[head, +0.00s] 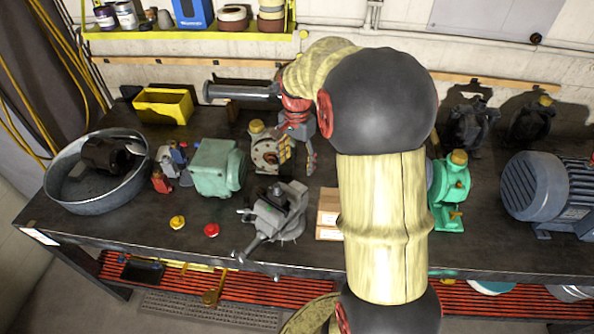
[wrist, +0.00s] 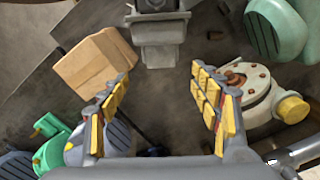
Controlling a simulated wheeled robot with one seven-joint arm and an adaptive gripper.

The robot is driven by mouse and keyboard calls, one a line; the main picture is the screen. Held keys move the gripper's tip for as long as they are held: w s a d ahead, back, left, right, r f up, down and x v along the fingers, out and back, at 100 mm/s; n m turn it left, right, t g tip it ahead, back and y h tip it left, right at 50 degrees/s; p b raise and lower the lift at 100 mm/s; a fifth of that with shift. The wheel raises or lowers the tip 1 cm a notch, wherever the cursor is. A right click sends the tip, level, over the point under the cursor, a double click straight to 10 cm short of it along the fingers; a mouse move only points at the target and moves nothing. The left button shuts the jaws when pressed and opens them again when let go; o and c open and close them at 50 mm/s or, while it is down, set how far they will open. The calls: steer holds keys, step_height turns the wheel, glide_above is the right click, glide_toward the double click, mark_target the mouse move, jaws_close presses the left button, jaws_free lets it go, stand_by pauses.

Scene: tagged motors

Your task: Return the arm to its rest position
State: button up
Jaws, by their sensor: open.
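My arm rises over the front of the bench in the head view, bends at a dark elbow and reaches toward the back of the bench. My gripper (head: 300,165) points down beside a beige pump (head: 265,153) with a yellow cap. In the wrist view my gripper (wrist: 160,105) has its yellow-padded fingers wide apart, with nothing between them. The beige pump (wrist: 257,98) lies just right of the right finger there. My arm hides part of the bench's middle.
A grey vise (head: 278,212) stands at the front edge, beside a cardboard box (head: 327,215). A green motor (head: 212,168) and a metal tub (head: 95,198) are left. A green pump (head: 450,190) and a blue-grey motor (head: 540,188) are right. A yellow bin (head: 163,106) stands at the back.

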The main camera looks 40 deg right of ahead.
steer(key=shift+r, duration=0.5)
steer(key=shift+a, duration=0.1)
steer(key=a+r+n+b, duration=0.1)
steer(key=a, duration=0.2)
steer(key=s+a+r+n+t+b, duration=0.1)
steer(key=a+r+n, duration=0.1)
steer(key=a, duration=0.1)
steer(key=s+a+r+n, duration=0.1)
steer(key=a, duration=0.2)
steer(key=shift+s+a+r+h+b, duration=0.1)
steer(key=shift+s+r+h+b, duration=0.1)
steer(key=shift+r+h+b, duration=0.15)
steer(key=s+a+n+t+b, duration=0.4)
steer(key=s+a+n, duration=0.7)
steer(key=s+a, duration=0.3)
steer(key=shift+s+a+f+n+t+b, duration=0.35)
steer(key=shift+a+b, duration=0.3)
steer(key=shift+a, duration=0.3)
steer(key=shift+r, duration=0.15)
steer(key=shift+c, duration=0.3)
